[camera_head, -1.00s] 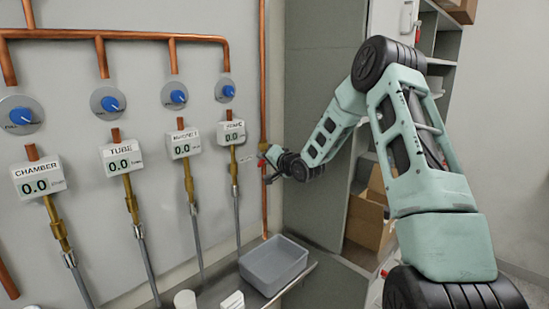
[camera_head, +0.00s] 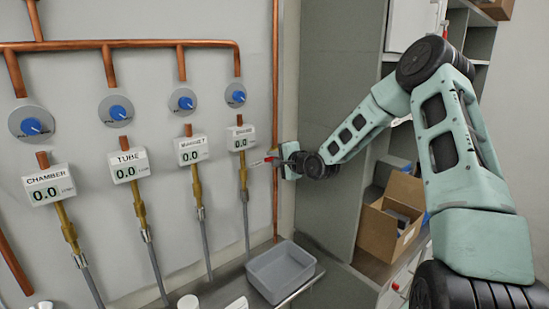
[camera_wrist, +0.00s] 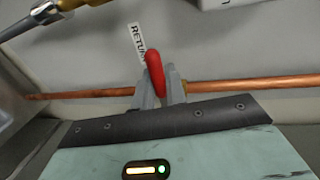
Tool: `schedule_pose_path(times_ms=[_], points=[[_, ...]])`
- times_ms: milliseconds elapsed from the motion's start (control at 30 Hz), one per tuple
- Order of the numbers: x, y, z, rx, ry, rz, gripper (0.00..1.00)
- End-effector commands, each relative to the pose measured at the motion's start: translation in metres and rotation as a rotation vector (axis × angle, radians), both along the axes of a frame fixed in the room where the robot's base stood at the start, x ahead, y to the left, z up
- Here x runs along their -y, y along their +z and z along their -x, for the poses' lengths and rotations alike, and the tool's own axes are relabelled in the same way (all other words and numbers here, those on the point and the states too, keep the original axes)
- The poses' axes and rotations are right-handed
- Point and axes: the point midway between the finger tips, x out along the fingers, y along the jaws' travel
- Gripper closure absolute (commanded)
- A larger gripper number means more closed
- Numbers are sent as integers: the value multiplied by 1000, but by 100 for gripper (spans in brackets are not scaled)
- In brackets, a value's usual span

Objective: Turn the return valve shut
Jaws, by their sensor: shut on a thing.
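The return valve's red handle (camera_wrist: 155,72) sits on a copper pipe (camera_wrist: 230,86), beside a label (camera_wrist: 136,40) reading "RETU…". In the wrist view the handle points across the pipe. My gripper (camera_wrist: 161,83) is shut on the handle, with one grey finger on each side. In the head view the pipe (camera_head: 275,90) runs vertically right of the gauges, and a bit of red handle (camera_head: 270,159) shows pointing left at my gripper (camera_head: 279,161). The valve body is mostly hidden behind the gripper.
Several gauge boxes, such as the one marked TUBE (camera_head: 128,165), and blue knobs (camera_head: 117,112) line the wall at left. A grey bin (camera_head: 280,270) stands on the bench below. An open cardboard box (camera_head: 390,222) sits on a shelf at right.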

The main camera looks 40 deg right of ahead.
Motion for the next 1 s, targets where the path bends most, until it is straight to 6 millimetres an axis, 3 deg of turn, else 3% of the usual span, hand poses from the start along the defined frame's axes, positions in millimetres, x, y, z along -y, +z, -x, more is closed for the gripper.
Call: schedule_pose_path(times_ms=[433, 500, 533, 867, 1000], points=[[1, 0, 0, -2, -2, -11, 100], [1, 0, 0, -2, -2, -11, 73], [1, 0, 0, -2, -2, -11, 69], [1, 0, 2, -1, -2, -9, 69], [4, 2, 17, 0, -4, -8, 69]])
